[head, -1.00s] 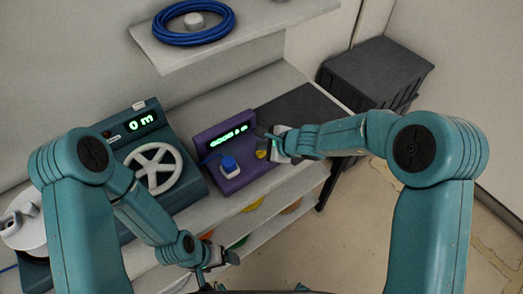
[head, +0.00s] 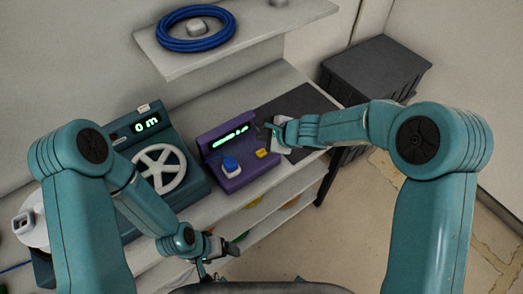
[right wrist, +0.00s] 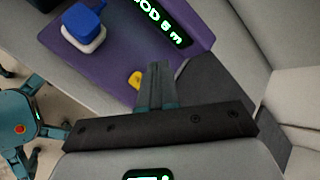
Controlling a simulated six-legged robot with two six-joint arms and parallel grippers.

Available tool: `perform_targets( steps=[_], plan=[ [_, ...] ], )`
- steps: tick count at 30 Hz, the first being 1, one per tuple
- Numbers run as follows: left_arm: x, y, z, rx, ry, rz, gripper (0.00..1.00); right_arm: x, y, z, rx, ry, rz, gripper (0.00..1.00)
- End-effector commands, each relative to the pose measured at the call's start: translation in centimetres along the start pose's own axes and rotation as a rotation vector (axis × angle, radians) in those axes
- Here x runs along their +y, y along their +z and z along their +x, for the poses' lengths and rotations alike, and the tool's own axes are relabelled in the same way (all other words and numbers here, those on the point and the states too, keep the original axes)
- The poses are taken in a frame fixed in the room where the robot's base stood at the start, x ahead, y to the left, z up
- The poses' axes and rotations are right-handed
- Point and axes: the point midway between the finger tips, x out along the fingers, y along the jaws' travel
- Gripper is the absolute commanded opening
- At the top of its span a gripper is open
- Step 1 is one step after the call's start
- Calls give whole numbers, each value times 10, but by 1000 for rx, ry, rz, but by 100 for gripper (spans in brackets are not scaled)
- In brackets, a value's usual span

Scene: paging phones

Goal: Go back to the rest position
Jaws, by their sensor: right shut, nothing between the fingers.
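My right gripper (head: 268,130) is shut and empty, just right of the purple device (head: 235,180) on the bench. In the right wrist view its fingers (right wrist: 157,85) are together, close to the yellow button (right wrist: 135,79) of that device. The device also has a blue knob (head: 230,165) and a green lit display (head: 229,138). My left gripper (head: 228,248) hangs low in front of the bench's front edge. It is small in the head view and I cannot tell whether its fingers are apart.
A teal machine (head: 160,145) with a white handwheel and a display reading "0 m" stands on the left. A shelf (head: 240,50) with a blue coil (head: 196,28) hangs above. A black mat (head: 300,105) lies right of the purple device. A dark crate (head: 375,68) stands behind right.

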Motion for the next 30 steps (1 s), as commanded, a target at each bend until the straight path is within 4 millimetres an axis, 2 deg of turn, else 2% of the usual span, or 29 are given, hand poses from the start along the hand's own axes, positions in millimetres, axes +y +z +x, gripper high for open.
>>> perform_targets(
  steps=[15, 17, 19, 20, 23, 26, 27, 30],
  plan=[
    [0, 0, 0, 0, 0, 0, 89, 0, -1, 0, 1, 0, 1, 0],
    [0, 0, 0, 0, 0, 0, 89, 0, -7, 0, 7, -1, 11, 0],
    [0, 0, 0, 0, 0, 0, 89, 3, -28, 0, 28, 4, 45, 0],
    [0, 0, 0, 0, 0, 0, 89, 11, -40, 2, 39, 18, 66, 0],
    [0, 0, 0, 0, 0, 0, 89, 62, -76, 2, 76, 127, 49, 0],
    [0, 0, 0, 0, 0, 0, 89, 131, -110, -6, 117, 289, -74, 0],
    [0, 0, 0, 0, 0, 0, 89, 161, -122, -12, 126, 359, -141, 0],
    [0, 0, 0, 0, 0, 0, 89, 232, -145, -34, 118, 529, -356, 0]
  ],
)
